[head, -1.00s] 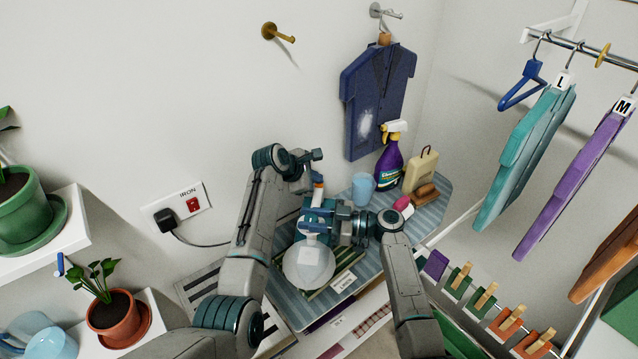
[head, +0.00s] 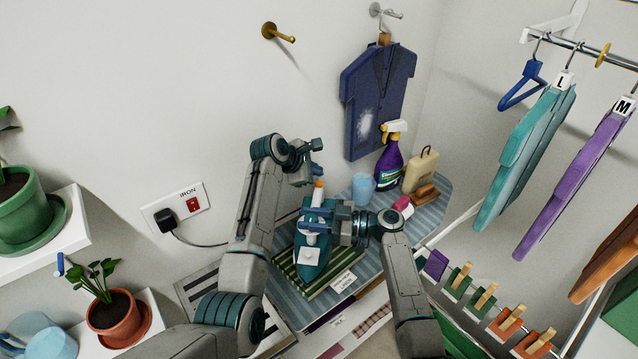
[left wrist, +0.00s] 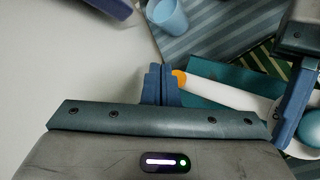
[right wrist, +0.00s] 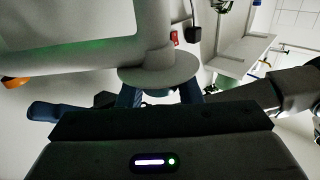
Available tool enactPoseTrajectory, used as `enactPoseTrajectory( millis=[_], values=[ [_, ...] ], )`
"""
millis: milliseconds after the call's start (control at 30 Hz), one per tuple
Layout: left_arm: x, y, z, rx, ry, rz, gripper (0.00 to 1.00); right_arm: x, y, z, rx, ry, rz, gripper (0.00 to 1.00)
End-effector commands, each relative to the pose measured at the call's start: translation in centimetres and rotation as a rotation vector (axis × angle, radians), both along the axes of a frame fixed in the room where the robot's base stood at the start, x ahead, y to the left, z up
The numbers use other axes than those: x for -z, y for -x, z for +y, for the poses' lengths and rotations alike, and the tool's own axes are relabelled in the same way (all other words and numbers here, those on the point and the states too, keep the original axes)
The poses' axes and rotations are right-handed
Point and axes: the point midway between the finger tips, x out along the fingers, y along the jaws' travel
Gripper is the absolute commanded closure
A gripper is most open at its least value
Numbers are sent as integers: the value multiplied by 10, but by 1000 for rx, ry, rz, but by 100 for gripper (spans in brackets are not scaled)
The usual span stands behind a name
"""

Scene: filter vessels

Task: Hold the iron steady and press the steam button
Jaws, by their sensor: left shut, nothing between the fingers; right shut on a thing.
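The teal iron (head: 313,265) with a white handle sits on a green striped cloth on the blue striped ironing board. My right gripper (head: 338,220) is shut on the iron's white handle, which also fills the upper part of the right wrist view (right wrist: 90,52). The orange steam button (head: 319,183) is at the handle's far end. My left gripper (head: 317,173) is shut and empty, just above and beside the button. In the left wrist view its closed fingertips are close to the orange button (left wrist: 180,78); I cannot tell whether they touch.
A light blue cup (head: 362,188), a purple spray bottle (head: 389,165), a beige bottle (head: 420,171) and a brush (head: 425,194) stand at the board's far end. A wall socket (head: 178,209) feeds the iron's cord. A blue garment (head: 377,100) hangs behind.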

Motion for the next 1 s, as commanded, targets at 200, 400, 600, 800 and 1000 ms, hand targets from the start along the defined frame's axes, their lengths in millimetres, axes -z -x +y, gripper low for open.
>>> enactPoseTrajectory(
  millis=[200, 400, 600, 800, 1000],
  values=[
    [-23, 0, 0, 0, -1, -3, 100, 0, 0, 0, 0, 0, 0, 100],
    [-36, 0, 0, 0, -1, 0, 100, 0, 0, 0, 0, 0, 1, 100],
    [-38, 0, 0, 0, -1, 0, 100, 0, 0, 0, 0, 0, 1, 100],
    [-37, 0, 0, 0, 0, 0, 100, 0, 0, 0, 0, 0, 1, 100],
    [-37, 0, 0, 0, -1, 1, 100, 0, 0, 0, 0, 0, 1, 100]
  ],
)
